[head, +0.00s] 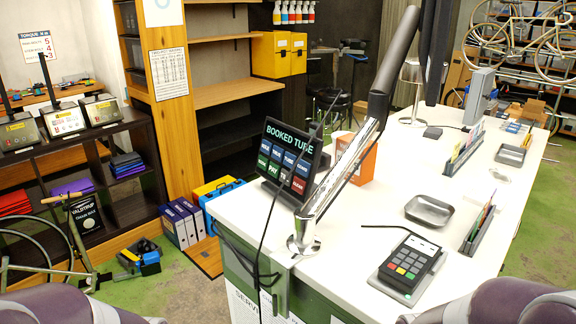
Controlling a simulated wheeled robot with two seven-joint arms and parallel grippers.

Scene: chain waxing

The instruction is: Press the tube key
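A dark key panel (308,137) stands tilted on the near left part of the white counter. Its top line reads "BOOKED TUBE". Below are two rows of keys, mostly blue and green, with a red key (298,185) at the lower right. The small key labels are hard to read, so I cannot tell for sure which one is the tube key. A dark cable hangs across the panel's right side. Neither gripper is in view. Only purple-grey parts of my arms show at the bottom left and bottom right, well apart from the panel.
A slanted metal pole (340,172) rises from the counter (360,226) just right of the panel. An orange box (363,160) stands behind the pole. A card terminal (409,262), a metal tray (430,210) and card racks (477,229) lie to the right. Bare counter lies between them.

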